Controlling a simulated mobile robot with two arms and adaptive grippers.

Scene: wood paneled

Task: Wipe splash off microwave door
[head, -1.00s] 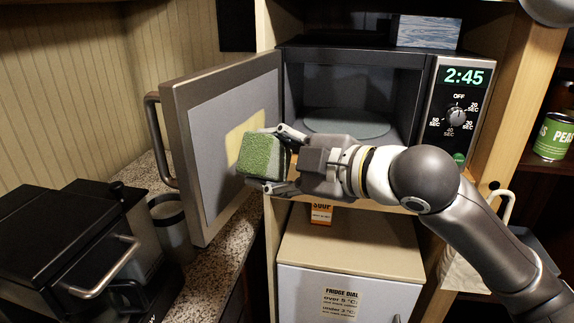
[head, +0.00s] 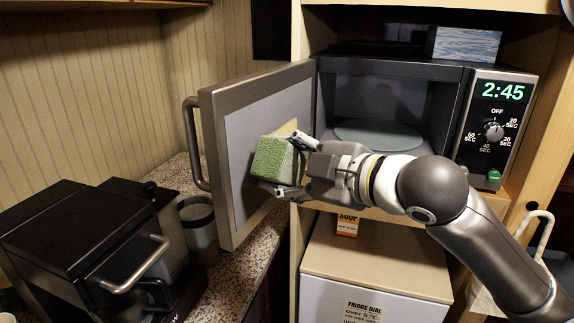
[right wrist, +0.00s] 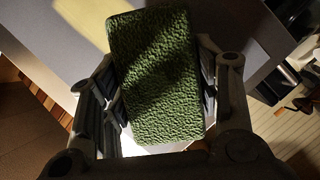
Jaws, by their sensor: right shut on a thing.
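The microwave door (head: 237,150) stands open, its grey inner panel facing right. A pale yellow splash (head: 285,129) is on that panel, mostly hidden behind the sponge in the head view; part of it shows in the right wrist view (right wrist: 92,17). My right gripper (head: 291,168) is shut on a green sponge (head: 272,158), which also fills the middle of the right wrist view (right wrist: 157,75). The sponge is in front of the panel, over the splash; I cannot tell whether they touch. My left gripper is not in view.
The microwave (head: 490,125) sits on a shelf above a small fridge (head: 375,262). A black coffee machine (head: 85,235) and a grey cup (head: 198,225) stand on the speckled counter (head: 250,245) left of and below the door. A soup packet (head: 347,223) is under the microwave.

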